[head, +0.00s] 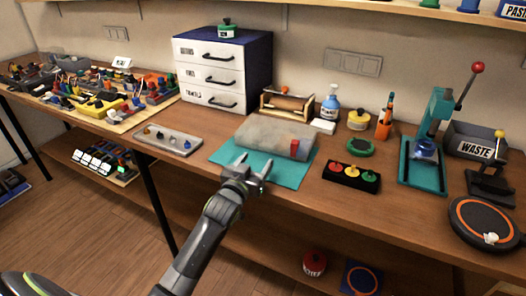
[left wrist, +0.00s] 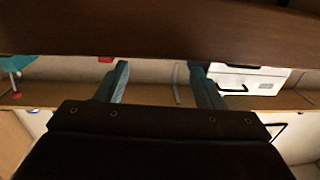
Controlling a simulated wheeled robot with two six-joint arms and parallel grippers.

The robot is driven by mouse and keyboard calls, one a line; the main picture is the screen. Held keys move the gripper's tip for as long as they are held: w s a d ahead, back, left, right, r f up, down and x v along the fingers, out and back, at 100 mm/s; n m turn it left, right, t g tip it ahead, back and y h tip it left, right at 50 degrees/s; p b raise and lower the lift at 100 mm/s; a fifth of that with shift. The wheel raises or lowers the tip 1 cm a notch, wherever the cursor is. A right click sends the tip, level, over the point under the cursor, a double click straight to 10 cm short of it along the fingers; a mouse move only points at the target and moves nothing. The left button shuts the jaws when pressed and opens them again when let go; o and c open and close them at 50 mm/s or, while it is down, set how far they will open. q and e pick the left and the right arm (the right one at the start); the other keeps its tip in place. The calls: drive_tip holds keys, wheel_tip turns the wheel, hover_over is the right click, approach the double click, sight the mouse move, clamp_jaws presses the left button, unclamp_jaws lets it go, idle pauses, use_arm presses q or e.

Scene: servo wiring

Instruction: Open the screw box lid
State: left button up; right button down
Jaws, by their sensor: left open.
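No thing in view is labelled as a screw box, and I cannot tell for sure which one it is. A long grey box-like block (head: 268,137) with a small red piece (head: 294,146) at its front right lies on the teal mat (head: 224,155). I cannot make out a lid seam on it. My left gripper (head: 253,175) is open and empty at the mat's front edge, in front of the block and apart from it. In the left wrist view its two fingers (left wrist: 159,72) are spread with nothing between them. My right gripper is not in view.
A grey tray (head: 150,137) with small parts lies left of the mat. A black button block (head: 351,177) and a teal press (head: 421,178) stand right. Behind are a wooden rack (head: 287,103) and a drawer cabinet (head: 208,72). The table's front edge is near the gripper.

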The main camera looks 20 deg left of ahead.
use_arm(q)
drive_tip(key=shift+w+a, duration=0.1)
drive_tip(key=shift+w, duration=2.95)
